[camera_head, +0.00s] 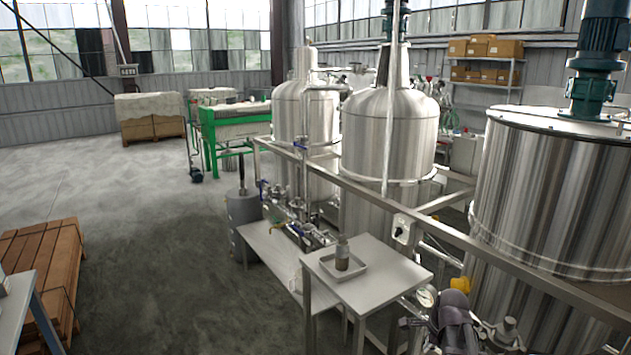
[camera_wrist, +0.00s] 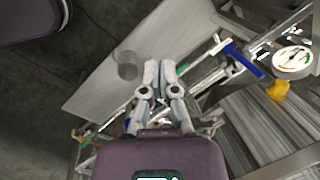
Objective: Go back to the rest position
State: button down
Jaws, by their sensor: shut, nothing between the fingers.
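My gripper (camera_wrist: 159,66) shows in the wrist view with its two grey fingers together and nothing between them. In the head view, part of my dark purple-grey arm shows at the bottom right, in front of the tank pipes; I cannot make out the fingertips clearly there. A small bottle with brown contents (camera_head: 343,256) stands upright in a white tray (camera_head: 357,263) on a small metal table (camera_head: 395,262). In the wrist view a translucent grey round vessel (camera_wrist: 128,65) lies beyond and left of the fingers, apart from them.
Steel tanks (camera_head: 388,135) and a large tank (camera_head: 545,190) stand behind a metal frame rail (camera_head: 460,229). A pressure gauge (camera_wrist: 293,60) and a blue valve handle (camera_wrist: 243,60) are right of the fingers. The middle floor is clear.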

jog(key=s+a+n+g, duration=0.1)
jog(key=s+a+n, duration=0.4)
jog(key=n, duration=0.4)
jog(key=s+a+n+g+h, duration=0.1)
jog(key=s+a+n, duration=0.3)
jog(key=a+n, duration=0.4)
jog(key=shift+s+a+f+n, duration=0.2)
jog(key=shift+s+n, duration=0.15)
jog(key=shift+n, duration=0.45)
jog(key=c, duration=1.4)
grip_release()
